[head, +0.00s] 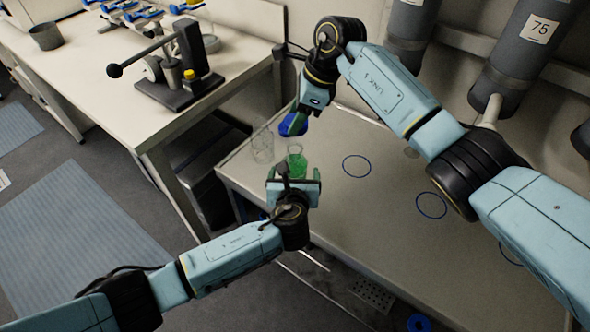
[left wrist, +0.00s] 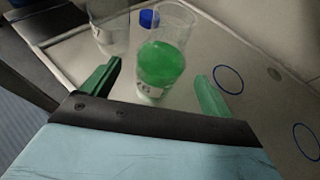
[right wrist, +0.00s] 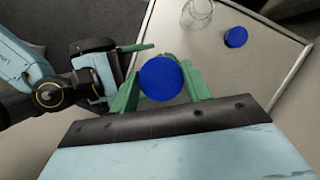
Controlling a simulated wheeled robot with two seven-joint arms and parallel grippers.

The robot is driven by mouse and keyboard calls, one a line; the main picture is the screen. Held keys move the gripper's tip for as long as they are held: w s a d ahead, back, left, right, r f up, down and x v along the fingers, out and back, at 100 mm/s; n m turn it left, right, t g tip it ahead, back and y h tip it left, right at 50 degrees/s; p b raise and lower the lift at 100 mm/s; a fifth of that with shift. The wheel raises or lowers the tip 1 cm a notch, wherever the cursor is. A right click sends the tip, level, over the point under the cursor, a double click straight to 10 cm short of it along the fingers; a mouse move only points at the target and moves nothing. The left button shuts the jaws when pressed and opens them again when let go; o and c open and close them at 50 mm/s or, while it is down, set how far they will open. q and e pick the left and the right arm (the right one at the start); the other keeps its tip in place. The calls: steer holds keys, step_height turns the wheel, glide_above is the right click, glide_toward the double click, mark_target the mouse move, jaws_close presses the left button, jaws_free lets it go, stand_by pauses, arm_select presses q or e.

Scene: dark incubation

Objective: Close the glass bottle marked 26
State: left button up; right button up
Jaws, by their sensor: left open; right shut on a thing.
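A glass bottle with green liquid (head: 297,163) stands upright and open on the grey table. In the left wrist view the bottle (left wrist: 162,62) has a small white label low on it, whose number I cannot read surely. My left gripper (head: 293,176) is open, its fingers on either side of the bottle's near side, not closed on it. My right gripper (head: 298,117) is shut on a blue cap (right wrist: 160,79) and holds it above the bottle, apart from its mouth. In the right wrist view the held cap hides the green bottle.
An empty glass vessel (head: 262,146) stands just left of the bottle. Another blue cap (right wrist: 236,37) lies on the table near it. Blue rings (head: 357,166) mark the clear table to the right. A white bench (head: 90,75) with lab equipment stands at left.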

arm_select(q)
steer(key=shift+x, duration=2.45)
steer(key=c, duration=1.5)
arm_select(e)
glide_above(292, 147)
steer(key=shift+d+f, duration=0.25)
steer(key=shift+f, duration=1)
steer(key=shift+d+f, duration=0.2)
steer(key=shift+f, duration=1.05)
steer(key=shift+f, duration=0.9)
arm_select(q)
steer(key=shift+f, duration=0.1)
arm_select(e)
steer(key=shift+f, duration=0.5)
